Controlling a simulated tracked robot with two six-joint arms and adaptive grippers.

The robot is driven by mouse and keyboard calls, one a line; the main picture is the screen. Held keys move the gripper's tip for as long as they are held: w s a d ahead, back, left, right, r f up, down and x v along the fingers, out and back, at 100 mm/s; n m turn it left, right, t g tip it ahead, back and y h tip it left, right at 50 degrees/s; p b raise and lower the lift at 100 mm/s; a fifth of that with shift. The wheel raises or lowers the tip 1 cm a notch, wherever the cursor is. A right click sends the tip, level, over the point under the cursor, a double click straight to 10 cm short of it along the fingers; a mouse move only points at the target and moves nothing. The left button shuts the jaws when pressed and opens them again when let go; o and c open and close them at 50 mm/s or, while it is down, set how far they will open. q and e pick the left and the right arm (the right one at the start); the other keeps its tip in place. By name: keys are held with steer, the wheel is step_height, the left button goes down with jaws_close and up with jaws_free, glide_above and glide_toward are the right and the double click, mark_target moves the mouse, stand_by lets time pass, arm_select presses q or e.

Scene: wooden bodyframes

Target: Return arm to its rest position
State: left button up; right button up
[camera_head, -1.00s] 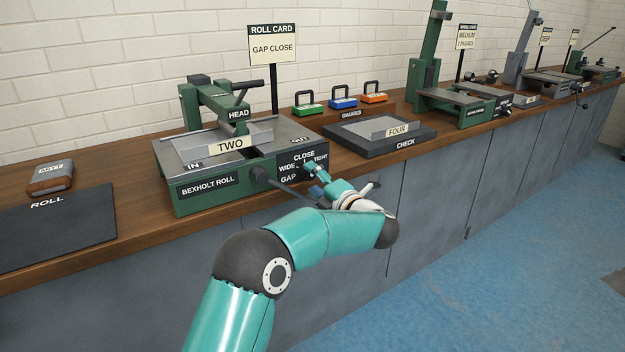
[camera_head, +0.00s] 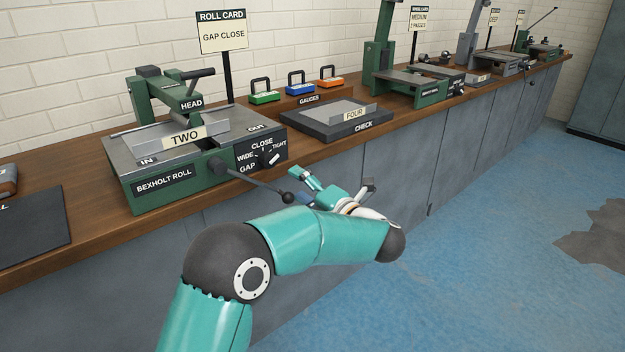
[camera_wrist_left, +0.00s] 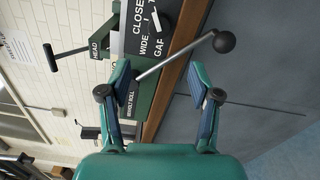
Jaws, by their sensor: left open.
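My left arm (camera_head: 310,240) is teal with dark joints and reaches out in front of the bench. Its gripper (camera_head: 326,190) is open and empty, off the bench's front edge, right of the Bexholt Roll machine (camera_head: 165,178). In the left wrist view the gripper (camera_wrist_left: 165,90) shows its two fingers spread apart. The machine's rod lever with a black ball (camera_wrist_left: 224,42) crosses the view beyond the fingers; I cannot tell how near it is. In the head view the ball (camera_head: 288,197) lies just left of the fingers. My right gripper is out of view.
The wooden bench (camera_head: 85,225) runs from lower left to upper right. A dark check plate (camera_head: 335,122), coloured gauges (camera_head: 300,84) and further green machines (camera_head: 415,85) stand along it. A roll card (camera_head: 222,32) stands behind the machine. Blue floor (camera_head: 490,235) is open at right.

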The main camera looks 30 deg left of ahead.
arm_select(q)
steer(key=a+f+m+t+h, duration=0.25)
steer(key=f+m, duration=0.25)
steer(key=f, duration=0.6)
steer(key=a+f+m+t+h, duration=0.1)
steer(key=a+f+m+h, duration=0.3)
steer(key=f, duration=0.7)
steer(key=s+d+f+m+g+h, duration=0.2)
steer(key=s+d+f+m+h, duration=0.3)
steer(key=s+d+f+m, duration=0.45)
steer(key=s+d+f+m+g+h, duration=0.2)
steer(key=s+d+f+m+h, duration=0.4)
steer(key=f, duration=0.6)
steer(key=s+d+f+m+g+h, duration=0.1)
steer(key=s+d+m+g+h, duration=0.15)
steer(key=s+d+m, duration=0.4)
steer(key=s+d+f+m+g+h, duration=0.1)
steer(key=s+d+g, duration=0.25)
steer(key=s, duration=0.65)
step_height(320, 180, up, 27)
steer(key=w+p, duration=0.1)
steer(key=p, duration=2.6)
steer(key=shift+r, duration=0.2)
